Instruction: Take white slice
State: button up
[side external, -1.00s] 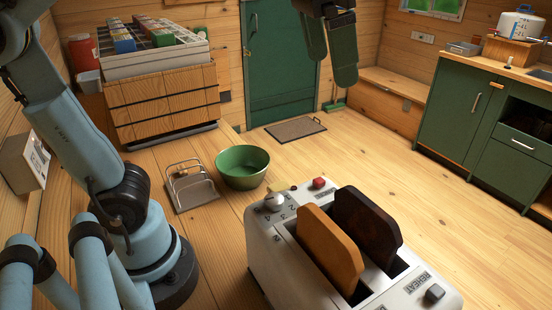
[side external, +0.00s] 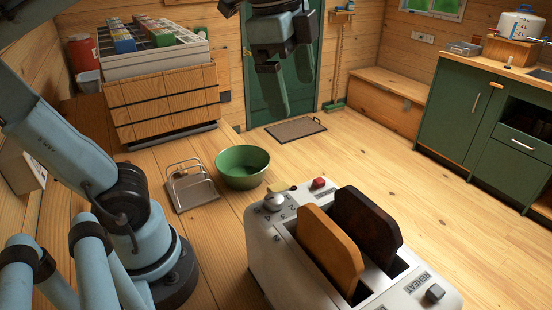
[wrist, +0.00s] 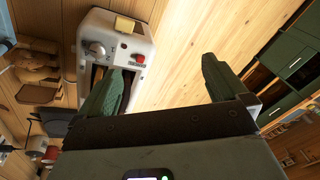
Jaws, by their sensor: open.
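A white toaster (side external: 275,255) stands at the front of the wooden worktop, with two slices upright in its slots. The nearer slice (side external: 330,250) is light tan; the other slice (side external: 368,225) is dark brown. No slice looks plainly white; the tan one is the lighter. My gripper (side external: 287,75) is open and empty, high up behind the toaster and apart from it. In the wrist view the green fingers (wrist: 160,88) are spread. The toaster's control end (wrist: 122,45) shows there beyond the left finger, which hides most of the slots.
A green bowl (side external: 243,168) and a wire rack (side external: 191,186) stand on the worktop left of the toaster. A wooden crate unit (side external: 165,105) with a tray of coloured boxes is at the back left. Green cabinets (side external: 455,110) are across the room. The air above the toaster is clear.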

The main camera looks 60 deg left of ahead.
jog(key=shift+f, duration=0.15)
jog(key=c, duration=1)
jog(key=m+g+h, duration=0.3)
jog(key=m+h, duration=0.1)
jog(key=m, duration=0.3)
send_near(368, 202)
jog(key=shift+f, duration=0.15)
jog(key=x, duration=0.5)
jog(key=shift+d+f, duration=0.3)
jog(key=shift+x, duration=3.1)
jog(key=shift+f, duration=0.2)
jog(key=c, duration=0.8)
